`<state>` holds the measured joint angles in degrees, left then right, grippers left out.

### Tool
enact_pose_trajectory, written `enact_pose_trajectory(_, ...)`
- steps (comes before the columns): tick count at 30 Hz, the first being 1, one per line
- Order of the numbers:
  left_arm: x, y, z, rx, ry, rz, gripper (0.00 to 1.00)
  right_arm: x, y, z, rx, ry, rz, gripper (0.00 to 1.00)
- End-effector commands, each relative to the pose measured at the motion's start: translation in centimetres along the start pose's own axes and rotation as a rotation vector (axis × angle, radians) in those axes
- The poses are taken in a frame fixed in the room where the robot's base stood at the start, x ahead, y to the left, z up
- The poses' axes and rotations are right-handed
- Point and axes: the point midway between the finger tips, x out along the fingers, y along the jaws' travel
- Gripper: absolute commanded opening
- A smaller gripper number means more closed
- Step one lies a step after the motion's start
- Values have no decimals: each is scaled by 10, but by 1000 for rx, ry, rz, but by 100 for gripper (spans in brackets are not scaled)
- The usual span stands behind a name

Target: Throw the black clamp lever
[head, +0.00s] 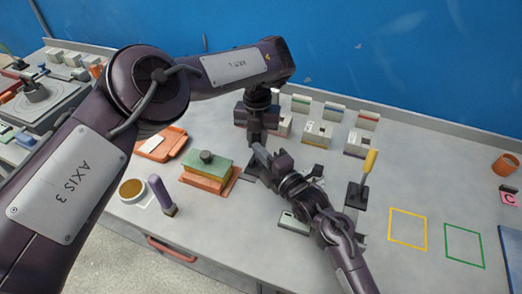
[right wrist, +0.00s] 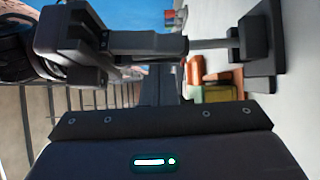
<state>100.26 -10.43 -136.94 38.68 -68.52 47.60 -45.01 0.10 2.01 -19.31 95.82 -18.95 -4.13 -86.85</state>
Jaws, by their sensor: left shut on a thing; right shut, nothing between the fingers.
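The black clamp lever stands on a dark base (head: 250,175) right of the green-topped block. In the right wrist view its base (right wrist: 268,46) is at the upper right, with a grey rod (right wrist: 208,44) running from it. My left gripper (head: 256,138) reaches down over it from above; in the right wrist view the left gripper (right wrist: 165,44) is closed around the lever's far end, which it mostly hides. My right gripper (head: 260,154) is shut and empty, close beside the lever; it also shows in the right wrist view (right wrist: 168,82).
A yellow-handled lever (head: 369,163) stands to the right. A green-topped block (head: 207,167) on an orange plate stands to the left, with an orange tray (head: 172,133) behind. Small grey boxes (head: 317,133) line the back. The table around the yellow outline (head: 408,230) is clear.

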Motion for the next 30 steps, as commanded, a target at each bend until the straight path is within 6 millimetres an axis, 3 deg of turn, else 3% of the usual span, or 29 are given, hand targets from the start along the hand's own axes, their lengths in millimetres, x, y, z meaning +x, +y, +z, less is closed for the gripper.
enact_pose_trajectory(26,0,-2,-2,1,8,-3,0,12,3,18,49,-11,-33,0)
enact_pose_trajectory(27,0,-3,-3,1,8,-3,27,12,3,19,49,-11,-33,0)
enact_pose_trajectory(30,1,-3,-3,2,10,-3,40,12,3,19,49,-11,-32,0)
